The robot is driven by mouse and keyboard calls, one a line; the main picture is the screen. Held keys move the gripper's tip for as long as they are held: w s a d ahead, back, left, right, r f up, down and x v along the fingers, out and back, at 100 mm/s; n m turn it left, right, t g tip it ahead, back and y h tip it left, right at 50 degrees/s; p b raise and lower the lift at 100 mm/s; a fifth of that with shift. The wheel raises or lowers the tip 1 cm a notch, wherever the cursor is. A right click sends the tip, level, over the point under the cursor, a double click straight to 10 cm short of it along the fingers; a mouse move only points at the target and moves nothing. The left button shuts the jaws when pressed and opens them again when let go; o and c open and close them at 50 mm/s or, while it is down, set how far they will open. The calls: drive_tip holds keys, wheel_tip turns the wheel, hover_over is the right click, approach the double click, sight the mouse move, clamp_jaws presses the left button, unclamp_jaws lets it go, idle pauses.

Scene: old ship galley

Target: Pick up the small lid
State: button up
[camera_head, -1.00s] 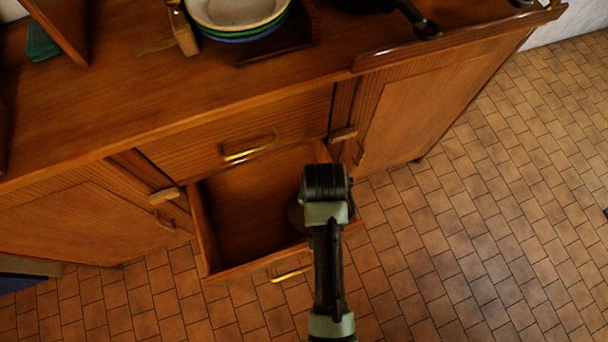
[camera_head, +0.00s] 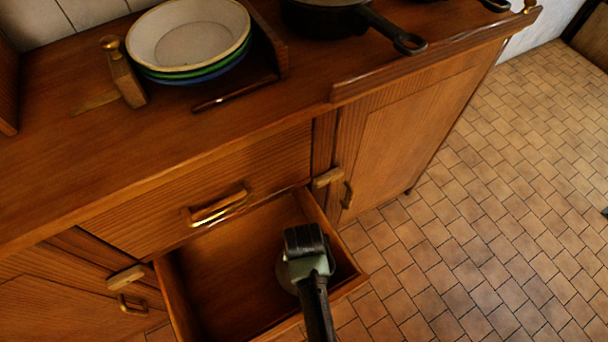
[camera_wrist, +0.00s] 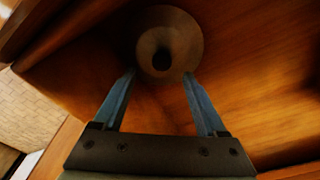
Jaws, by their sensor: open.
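The small lid (camera_wrist: 184,38) is a round, brownish disc with a dark knob at its middle. It lies in the open drawer (camera_head: 176,307), near the drawer's right side. In the head view only part of the lid (camera_head: 283,272) shows beside my wrist, which hides the rest. My gripper (camera_wrist: 161,78) is open and empty. In the wrist view its two fingers point toward the lid, with the lid just beyond the fingertips and the knob roughly between their lines. The fingers are hidden in the head view.
The drawer's walls stand close around my gripper. A closed drawer with a brass handle (camera_head: 217,208) is above it. The countertop holds stacked bowls (camera_head: 188,38), a dark pan (camera_head: 335,18) and a wooden block (camera_head: 122,76). Open tiled floor (camera_head: 480,230) lies to the right.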

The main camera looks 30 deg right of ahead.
sight(282, 270)
drive_tip(key=f, duration=0.1)
drive_tip(key=f+b, duration=0.1)
drive_tip(key=f, duration=0.1)
drive_tip(key=f+b, duration=0.1)
drive_tip(key=f, duration=0.1)
drive_tip(key=shift+w, duration=0.35)
drive_tip(key=shift+c, duration=0.2)
clamp_jaws()
idle(0.8)
